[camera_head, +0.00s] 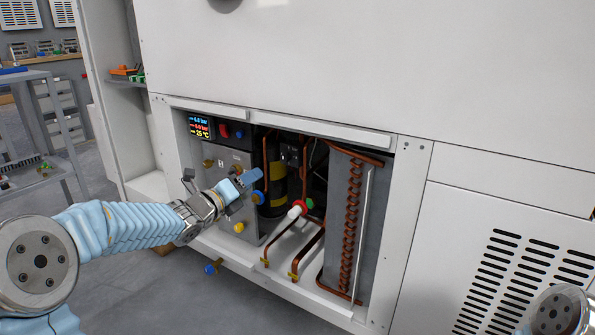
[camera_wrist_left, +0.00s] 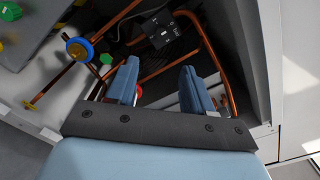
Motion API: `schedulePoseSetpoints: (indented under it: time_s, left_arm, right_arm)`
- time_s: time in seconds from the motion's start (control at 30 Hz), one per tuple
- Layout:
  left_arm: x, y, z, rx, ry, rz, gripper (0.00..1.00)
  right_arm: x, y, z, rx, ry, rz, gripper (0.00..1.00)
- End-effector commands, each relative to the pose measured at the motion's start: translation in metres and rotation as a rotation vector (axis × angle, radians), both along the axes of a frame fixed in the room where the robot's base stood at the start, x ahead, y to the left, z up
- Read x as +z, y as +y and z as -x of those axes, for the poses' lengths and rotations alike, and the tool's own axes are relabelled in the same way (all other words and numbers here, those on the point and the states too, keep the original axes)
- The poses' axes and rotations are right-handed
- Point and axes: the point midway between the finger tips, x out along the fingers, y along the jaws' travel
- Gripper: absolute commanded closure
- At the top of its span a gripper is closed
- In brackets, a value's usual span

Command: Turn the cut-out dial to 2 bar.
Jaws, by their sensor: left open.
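A small black box (camera_head: 291,154) sits among the copper pipes inside the open bay of the white machine. In the left wrist view the black box (camera_wrist_left: 160,29) shows pale markings on its face and lies beyond my fingertips. It may carry the cut-out dial, but its setting is too small to read. My left gripper (camera_head: 246,178) is in front of the bay, left of and below the box. In the wrist view its two blue fingers (camera_wrist_left: 160,72) stand apart with nothing between them. My right gripper is out of view.
A display (camera_head: 200,127) and red knob (camera_head: 224,130) are at the bay's upper left. A blue knob (camera_head: 258,198) is just below my left gripper. Copper pipes (camera_wrist_left: 210,60) surround the box.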

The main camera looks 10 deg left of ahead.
Motion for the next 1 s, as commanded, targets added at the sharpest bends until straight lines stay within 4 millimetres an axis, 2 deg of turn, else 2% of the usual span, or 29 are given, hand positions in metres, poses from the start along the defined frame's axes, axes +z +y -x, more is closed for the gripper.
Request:
schedulePoseSetpoints:
  time_s: [0.17,0.6,0.8,1.0]
  left_arm:
    - [0.004,-0.006,-0.018,-0.003,-0.015,-0.022,0.49]
    - [0.004,-0.039,-0.107,-0.003,-0.010,-0.016,0.49]
    - [0.003,-0.046,-0.126,-0.002,-0.010,-0.018,0.49]
    - [0.002,-0.047,-0.129,-0.002,-0.010,-0.017,0.49]
  right_arm:
    - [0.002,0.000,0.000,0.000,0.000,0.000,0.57]
    - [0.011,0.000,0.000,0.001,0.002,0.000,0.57]
    - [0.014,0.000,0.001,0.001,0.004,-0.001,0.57]
    - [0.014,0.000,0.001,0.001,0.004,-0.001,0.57]
